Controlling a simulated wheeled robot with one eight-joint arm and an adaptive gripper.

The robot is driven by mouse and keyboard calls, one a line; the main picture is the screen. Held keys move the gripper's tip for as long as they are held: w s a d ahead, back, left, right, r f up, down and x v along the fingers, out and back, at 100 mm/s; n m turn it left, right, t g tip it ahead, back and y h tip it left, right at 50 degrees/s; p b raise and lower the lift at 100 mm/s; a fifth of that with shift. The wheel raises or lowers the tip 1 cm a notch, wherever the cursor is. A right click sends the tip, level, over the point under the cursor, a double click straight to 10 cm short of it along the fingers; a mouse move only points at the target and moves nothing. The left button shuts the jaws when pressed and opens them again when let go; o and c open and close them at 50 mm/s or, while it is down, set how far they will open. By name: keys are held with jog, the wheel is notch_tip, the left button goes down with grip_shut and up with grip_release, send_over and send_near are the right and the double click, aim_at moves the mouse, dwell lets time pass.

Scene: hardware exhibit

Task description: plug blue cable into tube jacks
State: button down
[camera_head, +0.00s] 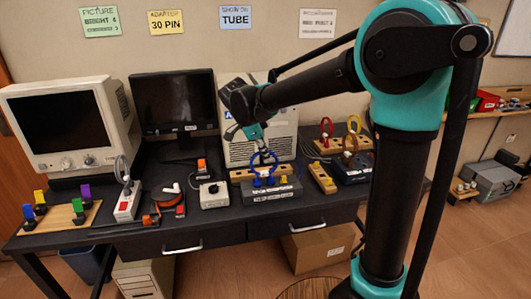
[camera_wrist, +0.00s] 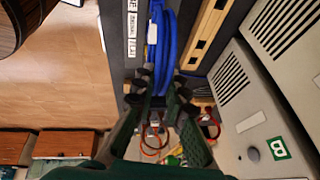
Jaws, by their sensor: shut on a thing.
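The blue cable (camera_head: 264,159) forms a loop in front of the beige computer, above a dark labelled block (camera_head: 274,192). My gripper (camera_head: 260,146) points down at the loop's top and is shut on the cable. In the wrist view the blue cable (camera_wrist: 166,42) runs up from between the fingertips of my gripper (camera_wrist: 163,86); a white piece shows on it. The cable's ends are not clear. The "TUBE" sign (camera_head: 236,17) hangs on the wall. A bulky cream tube monitor (camera_head: 96,145) stands at the left, with small dark spots low on its front that may be jacks.
A flat black monitor (camera_head: 173,103) stands beside the tube monitor. A wooden board with coloured tabs (camera_head: 62,217), a white switch box (camera_head: 128,201) and a grey box with a knob (camera_head: 213,195) line the bench front.

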jog(key=shift+f, duration=0.1)
dwell(0.3)
jog(key=c, duration=1.5)
grip_release()
jog(key=shift+o, duration=0.3)
jog(key=o, duration=0.6)
jog(key=v, duration=0.7)
jog(key=shift+r, duration=0.3)
